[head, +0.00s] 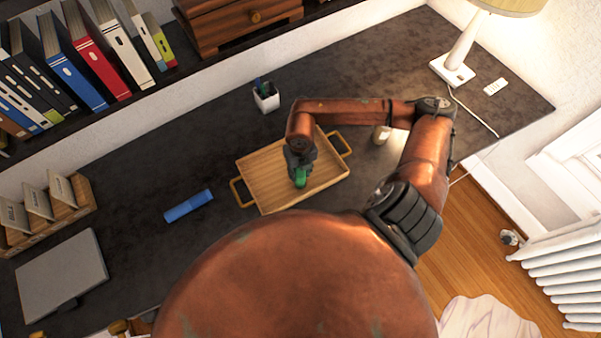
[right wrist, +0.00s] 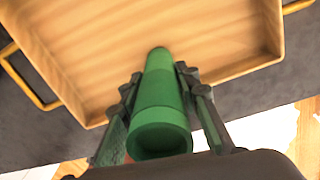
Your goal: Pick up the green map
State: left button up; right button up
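The green map (head: 300,178) is a rolled green tube over the wooden tray (head: 262,172). In the right wrist view the green map (right wrist: 160,100) has its open end towards the camera and its far end over the tray floor. My right gripper (head: 299,168) has its fingers on both sides of the tube, close against it, and appears shut on it. In the right wrist view the gripper (right wrist: 160,80) shows a finger along each side. Whether the tube touches the tray I cannot tell. My left gripper is not in view.
A blue roll (head: 188,206) lies left of the tray on the dark desk (head: 140,245). A white pen cup (head: 266,98) stands behind the tray. A lamp (head: 455,65) stands at the back right, a grey laptop-like slab (head: 60,275) at the left.

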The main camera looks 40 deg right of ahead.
jog(key=c, duration=0.7)
jog(key=shift+o, duration=0.2)
jog(key=shift+r, duration=0.1)
jog(key=s+d+r+p, duration=0.1)
jog(key=s+r, duration=1.2)
jog(key=s, duration=0.1)
jog(key=shift+w+f, duration=0.1)
